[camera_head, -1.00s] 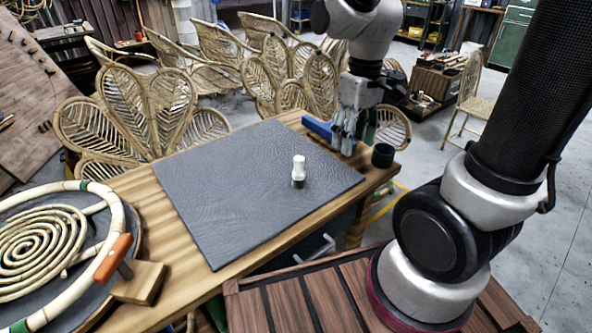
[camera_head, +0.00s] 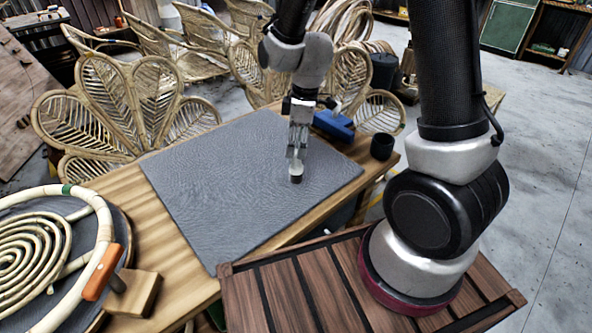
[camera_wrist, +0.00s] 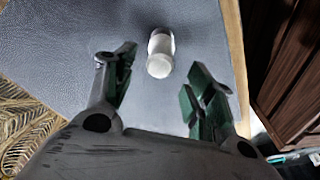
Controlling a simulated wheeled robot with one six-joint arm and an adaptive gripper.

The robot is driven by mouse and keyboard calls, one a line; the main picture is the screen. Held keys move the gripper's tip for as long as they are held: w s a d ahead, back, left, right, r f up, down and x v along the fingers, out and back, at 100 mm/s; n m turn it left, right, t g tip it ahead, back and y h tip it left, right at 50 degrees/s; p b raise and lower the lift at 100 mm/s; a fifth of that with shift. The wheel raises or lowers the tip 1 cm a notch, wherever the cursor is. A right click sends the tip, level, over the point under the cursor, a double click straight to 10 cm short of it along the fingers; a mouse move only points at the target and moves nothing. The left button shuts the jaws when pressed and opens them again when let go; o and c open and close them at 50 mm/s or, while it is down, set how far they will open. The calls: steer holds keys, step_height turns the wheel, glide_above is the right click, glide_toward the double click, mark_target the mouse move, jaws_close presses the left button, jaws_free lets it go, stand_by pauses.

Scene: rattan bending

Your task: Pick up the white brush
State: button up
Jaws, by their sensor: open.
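The white brush (camera_head: 297,169) stands upright on the grey mat (camera_head: 215,180), with its dark lower end just visible in the head view. In the wrist view the brush (camera_wrist: 160,50) shows its pale rounded top, between and slightly beyond the two green-padded fingertips. My gripper (camera_head: 297,157) hangs pointing down directly over the brush and covers most of it in the head view. In the wrist view my gripper (camera_wrist: 160,66) is open, with a gap on both sides of the brush. Whether the fingertips are level with the handle is hard to tell.
A blue tool (camera_head: 334,126) and a dark cup (camera_head: 382,146) stand at the table's right end. A rattan spiral (camera_head: 25,245) in a round frame, an orange handle (camera_head: 101,272) and a wooden block (camera_head: 135,293) lie at left. The mat's left half is clear.

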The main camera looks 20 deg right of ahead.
mark_target(296, 152)
step_height(296, 152, down, 4)
steer(key=shift+w+a+r, duration=0.1)
jaws_close()
steer(key=shift+r, duration=0.1)
